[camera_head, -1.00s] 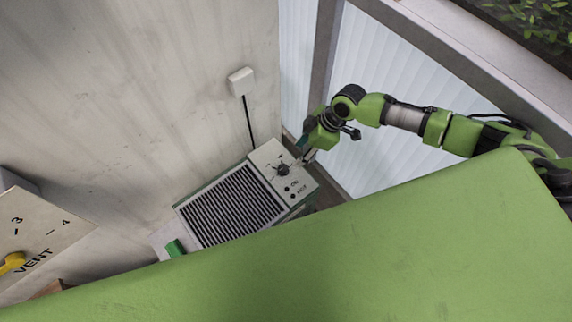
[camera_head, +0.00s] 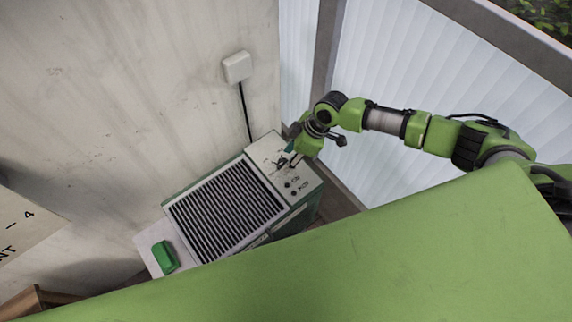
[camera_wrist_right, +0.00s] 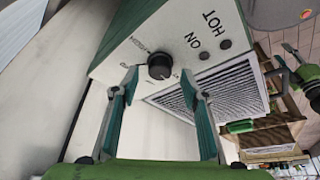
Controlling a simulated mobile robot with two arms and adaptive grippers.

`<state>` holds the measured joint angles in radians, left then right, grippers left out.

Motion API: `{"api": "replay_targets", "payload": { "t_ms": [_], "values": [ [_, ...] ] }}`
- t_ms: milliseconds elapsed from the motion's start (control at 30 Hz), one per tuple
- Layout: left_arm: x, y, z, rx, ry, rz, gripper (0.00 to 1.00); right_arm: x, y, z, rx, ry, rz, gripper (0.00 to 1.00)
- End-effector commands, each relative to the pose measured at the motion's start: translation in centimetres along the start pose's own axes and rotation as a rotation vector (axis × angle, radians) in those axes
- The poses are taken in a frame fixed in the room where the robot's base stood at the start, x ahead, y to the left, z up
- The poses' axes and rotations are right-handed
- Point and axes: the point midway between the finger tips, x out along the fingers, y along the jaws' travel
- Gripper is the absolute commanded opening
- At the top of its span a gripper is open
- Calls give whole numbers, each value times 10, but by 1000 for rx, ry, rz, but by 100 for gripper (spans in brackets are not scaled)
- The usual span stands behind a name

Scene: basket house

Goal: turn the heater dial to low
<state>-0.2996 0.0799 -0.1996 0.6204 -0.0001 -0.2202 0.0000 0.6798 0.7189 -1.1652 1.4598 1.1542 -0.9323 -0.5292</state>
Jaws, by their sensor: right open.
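The heater (camera_head: 262,232) is a green-sided box with a dark slatted grille and a pale control panel, close to the wall. Its black round dial (camera_head: 280,162) is at the upper part of the panel. The dial (camera_wrist_right: 160,66) shows clearly in the right wrist view, with small markings around it that I cannot read. My right gripper (camera_head: 291,152) is at the panel beside the dial. In the right wrist view its two teal fingers (camera_wrist_right: 158,80) are open, one on each side of the dial in the picture; I cannot tell if they touch it.
The panel has two small dark indicators labelled ON and HOT (camera_wrist_right: 205,55). A green object (camera_head: 164,257) lies on a pale surface left of the heater. A white wall box (camera_head: 237,67) has a black cable running down. A ribbed translucent wall stands behind my right arm.

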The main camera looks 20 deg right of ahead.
Motion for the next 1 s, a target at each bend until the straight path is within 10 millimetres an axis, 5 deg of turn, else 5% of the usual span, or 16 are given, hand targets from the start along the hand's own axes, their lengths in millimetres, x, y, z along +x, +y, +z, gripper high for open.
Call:
{"api": "replay_targets", "payload": {
  "t_ms": [200, 567, 733, 1000],
  "values": [
    [18, 0, 2, 0, 0, 0, 38, 20, 0, 0, -1, 1, 1, 41],
    [19, 1, 2, 0, 0, 0, 38, 21, 0, 0, -1, 0, 0, 41],
    [19, 1, 2, 0, 0, 0, 38, 21, 0, 0, -1, 0, 0, 3],
    [16, 1, 2, 1, -1, 1, 38, 20, 0, -1, 8, 0, 4, 3]
  ]
}}
